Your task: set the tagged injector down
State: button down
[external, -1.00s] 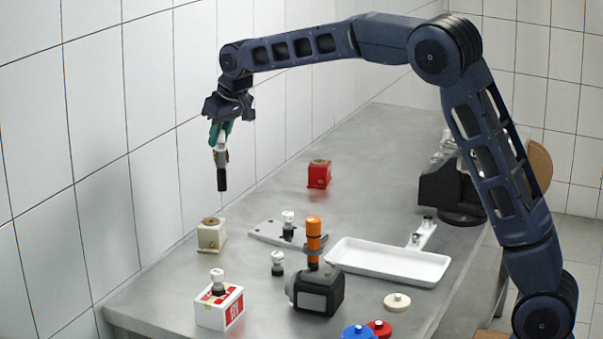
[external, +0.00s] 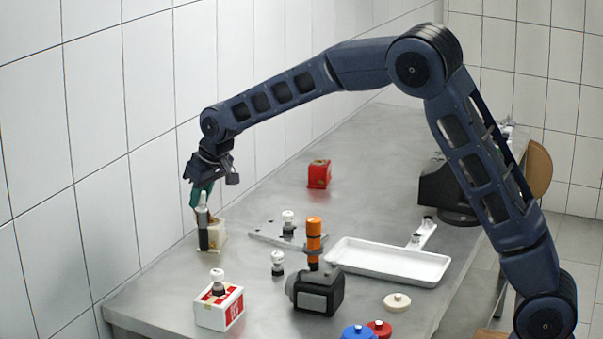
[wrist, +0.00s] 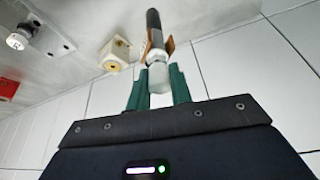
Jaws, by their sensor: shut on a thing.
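The tagged injector (external: 203,231) has a pale metal upper part and a black lower end. It hangs upright in my gripper (external: 203,195), whose green fingers are shut on its top. In the external view it overlaps the left side of the cream block (external: 217,237) with a round socket on top. I cannot tell whether its lower end touches the table. In the wrist view the injector (wrist: 154,34) sticks out between the fingers (wrist: 157,90), with a brown tag (wrist: 169,45) beside it. The cream block (wrist: 115,54) is close to it, apart in that view.
A red block (external: 319,174) stands farther back. A grey plate (external: 265,232), black pump with orange top (external: 318,292), white tray (external: 385,262) and red-white box (external: 219,308) stand on the table. The tiled wall (external: 60,180) is close on the left.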

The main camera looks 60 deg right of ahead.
aim_at(201, 228)
jog(key=shift+f, duration=4)
jog(key=c, duration=1.3)
grip_release()
jog(key=shift+o, duration=0.2)
